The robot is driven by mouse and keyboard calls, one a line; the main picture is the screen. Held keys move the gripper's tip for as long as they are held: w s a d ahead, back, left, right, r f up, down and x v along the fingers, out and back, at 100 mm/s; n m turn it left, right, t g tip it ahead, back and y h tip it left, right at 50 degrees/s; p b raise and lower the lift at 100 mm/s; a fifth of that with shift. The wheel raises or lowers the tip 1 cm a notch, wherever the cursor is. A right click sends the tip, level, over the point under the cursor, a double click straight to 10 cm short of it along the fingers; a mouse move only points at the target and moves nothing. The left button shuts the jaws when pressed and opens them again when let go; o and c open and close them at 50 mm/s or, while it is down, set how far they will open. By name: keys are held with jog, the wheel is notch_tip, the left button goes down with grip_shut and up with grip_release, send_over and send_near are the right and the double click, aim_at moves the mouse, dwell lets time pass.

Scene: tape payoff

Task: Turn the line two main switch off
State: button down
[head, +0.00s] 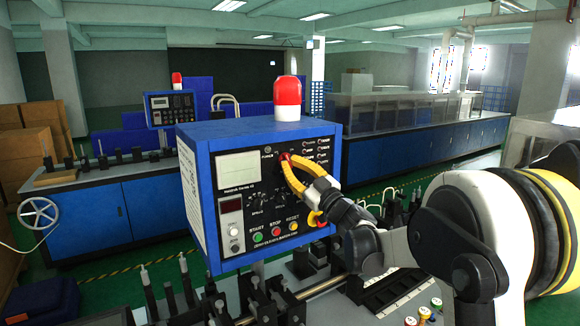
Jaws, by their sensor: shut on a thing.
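A blue control box (188,190) stands in the middle of the head view, its dark front panel facing me. A red switch knob (285,157) sits at the upper middle of the panel, by a label that looks like POWER. My gripper (287,165), with yellow fingers, reaches in from the right and is shut on this red knob. The fingers partly cover the knob, so its turned position cannot be told. A white display (237,166) is on the panel's left. Green (258,237), red (276,232) and yellow (293,226) buttons lie along the lower edge.
A red beacon (288,92) stands on top of the box. A second control box (171,108) with its own beacon is farther back on the left. Machine rods and brackets lie below the box. A handwheel (38,213) is at the far left.

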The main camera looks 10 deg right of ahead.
jog(key=shift+d+r+n+g+y+p, duration=0.15)
jog(key=shift+n+g+y, duration=0.35)
jog(key=shift+n, duration=1.05)
jog(key=shift+a+f+n+g+y+p, duration=0.15)
jog(key=shift+n+g+y, duration=0.35)
jog(key=shift+n, duration=1.05)
jog(key=shift+d+r, duration=0.1)
jog(key=c, duration=1.5)
grip_release()
jog(key=shift+g, duration=0.3)
jog(key=v, duration=1.2)
